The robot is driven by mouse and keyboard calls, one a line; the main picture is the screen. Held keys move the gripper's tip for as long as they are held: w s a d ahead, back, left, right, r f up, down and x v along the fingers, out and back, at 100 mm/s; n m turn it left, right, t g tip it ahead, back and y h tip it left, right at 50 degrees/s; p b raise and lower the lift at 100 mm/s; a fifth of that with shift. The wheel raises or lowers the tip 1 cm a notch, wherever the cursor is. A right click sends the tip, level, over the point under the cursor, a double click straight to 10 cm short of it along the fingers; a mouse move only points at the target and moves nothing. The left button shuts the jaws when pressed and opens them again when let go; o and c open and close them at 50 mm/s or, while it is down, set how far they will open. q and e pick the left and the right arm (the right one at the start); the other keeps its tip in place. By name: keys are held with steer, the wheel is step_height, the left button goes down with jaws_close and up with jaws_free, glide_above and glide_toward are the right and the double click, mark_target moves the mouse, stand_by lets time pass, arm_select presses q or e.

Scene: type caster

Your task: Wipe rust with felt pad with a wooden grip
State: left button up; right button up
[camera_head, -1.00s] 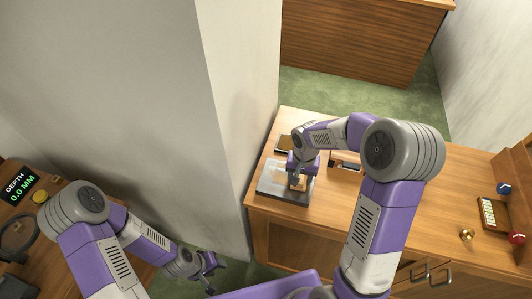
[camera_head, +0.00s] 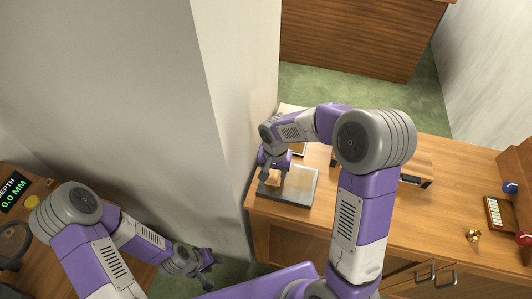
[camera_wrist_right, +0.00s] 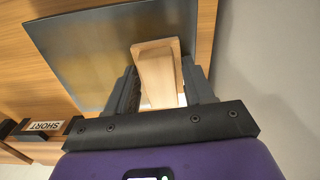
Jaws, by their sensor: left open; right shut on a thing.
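A flat grey metal plate (camera_head: 300,190) lies on the wooden desk near the wall corner; it fills the upper part of the right wrist view (camera_wrist_right: 85,55). Its upper part looks brownish in the head view; I cannot tell whether this is rust. My right gripper (camera_head: 273,177) is shut on the wooden grip (camera_wrist_right: 157,70) of the felt pad, over the plate's left side. The pad's felt face is hidden, so its contact with the plate cannot be made out. My left gripper (camera_head: 206,262) is open and empty, low beside the wall, away from the plate.
The wall corner (camera_head: 235,150) stands close to the plate's left. A small wooden rack (camera_head: 415,178) lies to the right on the desk, with a brass knob (camera_head: 473,236) further right. A "SHORT" label (camera_wrist_right: 45,126) shows in the wrist view. A depth display (camera_head: 14,192) is far left.

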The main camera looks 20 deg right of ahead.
steer(key=shift+w+a, duration=0.4)
steer(key=shift+a, duration=0.3)
steer(key=shift+w+a+r, duration=0.15)
steer(key=shift+w+r, duration=0.05)
steer(key=shift+r, duration=0.05)
steer(key=shift+w+r+p, duration=0.15)
steer(key=shift+r+p, duration=0.4)
steer(key=shift+r, duration=0.4)
steer(key=shift+s+r+p, duration=0.3)
steer(key=shift+r+p, duration=0.25)
steer(key=shift+r, duration=0.2)
step_height(320, 180, up, 2)
steer(key=shift+w+r+p, duration=0.1)
steer(key=shift+p, duration=0.75)
arm_select(q)
steer(key=shift+w+r+p, duration=0.2)
steer(key=shift+r+p, duration=0.2)
steer(key=shift+r, duration=0.95)
steer(key=shift+w+r+p, duration=0.2)
steer(key=shift+r+p, duration=0.15)
steer(key=shift+r, duration=0.95)
arm_select(e)
steer(key=shift+r, duration=1)
